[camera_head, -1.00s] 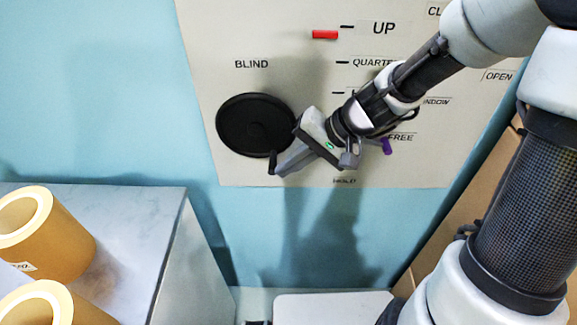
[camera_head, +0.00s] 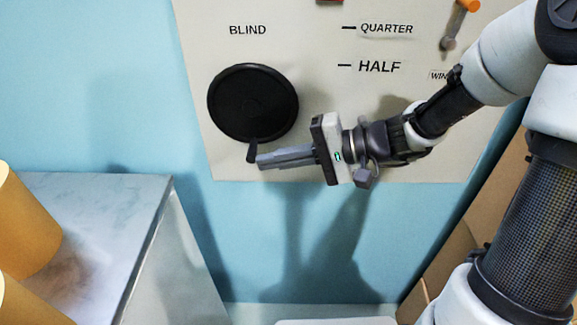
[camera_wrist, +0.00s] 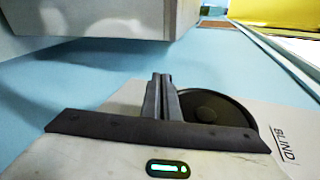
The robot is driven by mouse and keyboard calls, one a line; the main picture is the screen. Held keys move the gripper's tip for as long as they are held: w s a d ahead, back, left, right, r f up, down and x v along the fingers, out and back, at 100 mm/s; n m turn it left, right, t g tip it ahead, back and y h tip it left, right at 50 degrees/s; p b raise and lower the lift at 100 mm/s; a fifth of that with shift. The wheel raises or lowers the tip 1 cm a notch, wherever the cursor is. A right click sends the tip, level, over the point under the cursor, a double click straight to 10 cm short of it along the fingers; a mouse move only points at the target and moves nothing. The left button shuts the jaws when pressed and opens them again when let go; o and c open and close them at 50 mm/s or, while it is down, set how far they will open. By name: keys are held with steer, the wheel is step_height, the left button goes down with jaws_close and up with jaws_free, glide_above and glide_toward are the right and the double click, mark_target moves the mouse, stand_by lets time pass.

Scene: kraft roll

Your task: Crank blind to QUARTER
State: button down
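The blind crank is a round black disc (camera_head: 253,103) on the beige panel below the word BLIND. Its short dark handle (camera_head: 252,151) sticks out at the bottom of the disc. My gripper (camera_head: 262,160) comes in level from the right, its fingers close together. The fingertips meet the handle's right side, with no handle visible between them. In the wrist view my fingers (camera_wrist: 162,82) stand side by side, in front of the disc (camera_wrist: 215,108).
The HALF mark (camera_head: 345,66) is lower on the panel (camera_head: 225,165). An orange-tipped lever (camera_head: 467,6) sits at upper right, near a partly hidden window label. A grey-topped cabinet (camera_head: 110,215) with tan rolls (camera_head: 25,225) stands at lower left. Blue wall lies between cabinet and panel.

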steer(key=a+y+b, duration=0.1)
steer(key=y+b, duration=0.1)
steer(key=a+f+y+b, duration=0.1)
steer(key=b, duration=0.1)
steer(key=a+y+b, duration=0.1)
steer(key=a+y, duration=0.1)
steer(key=shift+a+f+m+t+y+b, duration=0.1)
steer(key=shift+f+m+t+y+b, duration=0.2)
steer(key=shift+m+b, duration=0.1)
steer(key=shift+a+r, duration=0.15)
steer(key=shift+a, duration=0.15)
steer(key=shift+y, duration=0.9)
steer(key=shift+s+r+p+x, duration=0.1)
steer(key=shift+r+x, duration=0.05)
steer(key=shift+x, duration=0.8)
steer(key=shift+s+r+p+x, duration=0.1)
steer(key=shift+r+x, duration=0.1)
steer(key=shift+x, duration=0.8)
steer(key=shift+s+r+p+x, duration=0.1)
steer(key=shift+r+x, duration=0.05)
steer(key=shift+x, duration=0.8)
